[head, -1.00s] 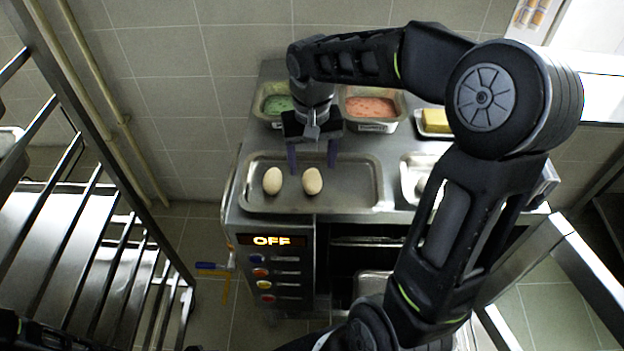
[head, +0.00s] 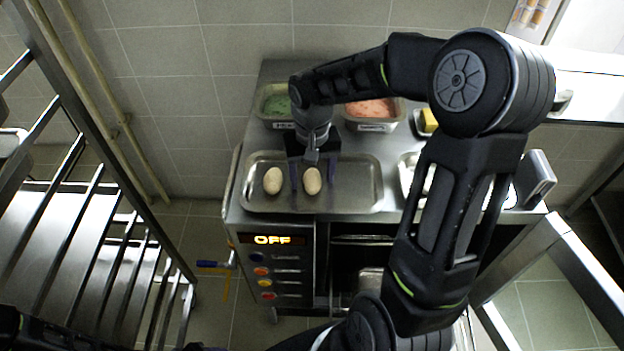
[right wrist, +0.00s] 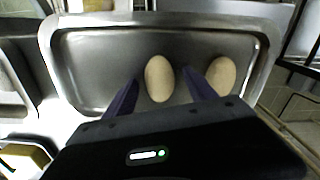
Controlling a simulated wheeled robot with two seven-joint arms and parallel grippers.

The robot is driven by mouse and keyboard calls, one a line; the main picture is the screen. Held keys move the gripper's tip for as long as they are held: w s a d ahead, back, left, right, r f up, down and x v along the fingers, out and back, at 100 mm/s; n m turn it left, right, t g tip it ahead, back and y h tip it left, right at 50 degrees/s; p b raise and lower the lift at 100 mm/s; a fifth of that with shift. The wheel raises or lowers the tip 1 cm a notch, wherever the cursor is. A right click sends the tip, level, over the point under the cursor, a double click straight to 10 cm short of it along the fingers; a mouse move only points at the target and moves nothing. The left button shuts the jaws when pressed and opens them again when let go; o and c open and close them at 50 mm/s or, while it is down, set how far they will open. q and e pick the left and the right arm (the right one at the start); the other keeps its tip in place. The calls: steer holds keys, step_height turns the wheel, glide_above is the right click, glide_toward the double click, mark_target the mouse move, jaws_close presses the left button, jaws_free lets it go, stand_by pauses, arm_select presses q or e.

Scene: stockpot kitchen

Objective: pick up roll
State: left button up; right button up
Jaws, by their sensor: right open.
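Two pale oval rolls lie on a metal tray (head: 355,190). The left roll (head: 273,180) and the right roll (head: 312,181) sit side by side in the head view. My right gripper (head: 312,182) is open and points down, with one finger on each side of the right roll. In the right wrist view the same roll (right wrist: 159,78) shows between the spread fingers (right wrist: 160,92), and the other roll (right wrist: 222,76) lies outside them. I cannot tell whether the fingers touch the roll. My left gripper is not in view.
Behind the tray stand a container of green food (head: 277,104) and one of pink food (head: 371,112). Another metal tray (head: 408,172) is to the right, partly hidden by my arm. A metal rack (head: 85,215) stands at the left. The tray's right half is clear.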

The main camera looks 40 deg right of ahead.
mark_target(312, 177)
steer(key=shift+c, duration=0.6)
jaws_close()
step_height(312, 177, up, 10)
steer(key=b, duration=0.1)
stand_by(0.4)
stand_by(0.5)
